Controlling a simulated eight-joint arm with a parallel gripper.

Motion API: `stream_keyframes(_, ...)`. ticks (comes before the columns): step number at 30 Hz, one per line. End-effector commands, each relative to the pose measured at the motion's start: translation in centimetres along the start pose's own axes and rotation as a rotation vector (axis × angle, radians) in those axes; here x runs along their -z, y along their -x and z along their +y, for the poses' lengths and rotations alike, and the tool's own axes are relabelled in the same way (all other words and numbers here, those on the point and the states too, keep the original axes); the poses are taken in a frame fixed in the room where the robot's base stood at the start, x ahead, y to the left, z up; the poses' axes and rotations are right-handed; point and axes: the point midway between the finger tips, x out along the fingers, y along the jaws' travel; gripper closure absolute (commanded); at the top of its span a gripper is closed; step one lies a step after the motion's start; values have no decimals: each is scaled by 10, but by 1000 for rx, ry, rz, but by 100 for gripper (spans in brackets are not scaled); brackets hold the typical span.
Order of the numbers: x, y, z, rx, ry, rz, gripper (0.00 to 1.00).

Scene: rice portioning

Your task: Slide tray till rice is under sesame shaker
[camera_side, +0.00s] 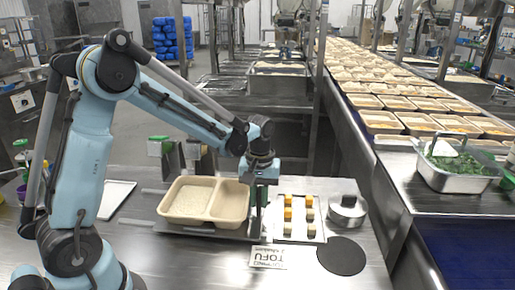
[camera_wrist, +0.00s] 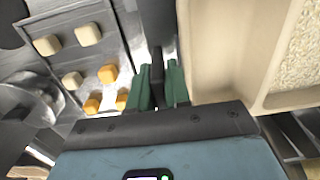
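A beige tray (camera_side: 246,203) with two compartments stands on a metal slide on the steel table in the side view. White rice (camera_side: 189,201) lies in its left compartment; the right one looks empty. The wrist view shows the tray rim (camera_wrist: 262,75) at the right, with rice (camera_wrist: 302,50) beyond. My gripper (camera_side: 258,197) points down at the tray's right end. Its green fingers (camera_wrist: 160,92) stand close on both sides of a thin dark post (camera_wrist: 156,68), seemingly shut on it. A green-topped fixture (camera_side: 158,146) stands behind the tray's left part; I cannot tell whether it is the sesame shaker.
Right of my gripper is a plate (camera_side: 300,236) with several orange and pale cubes. A metal pot (camera_side: 347,211), a black disc (camera_side: 341,256) and a TOFU sign (camera_side: 268,257) lie nearby. A white sheet (camera_side: 115,198) lies at left. A conveyor (camera_side: 402,180) runs along the right.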

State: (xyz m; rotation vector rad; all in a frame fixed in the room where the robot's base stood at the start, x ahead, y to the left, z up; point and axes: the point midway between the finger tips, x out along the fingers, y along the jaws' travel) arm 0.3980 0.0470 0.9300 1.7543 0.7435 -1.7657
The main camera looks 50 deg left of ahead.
Motion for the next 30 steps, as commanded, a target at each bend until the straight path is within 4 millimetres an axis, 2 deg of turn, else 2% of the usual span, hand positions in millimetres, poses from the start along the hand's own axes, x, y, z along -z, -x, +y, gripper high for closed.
stream_keyframes(1, 0, 0, 8, -20, -8, 3, 77)
stream_keyframes(10, 0, 1, 6, -18, -7, 3, 77)
stream_keyframes(14, 0, 7, 6, -17, -7, 2, 77)
stream_keyframes(17, 0, 20, 6, -17, -7, 2, 77)
stream_keyframes(30, 0, 96, 4, -15, -6, 2, 77)
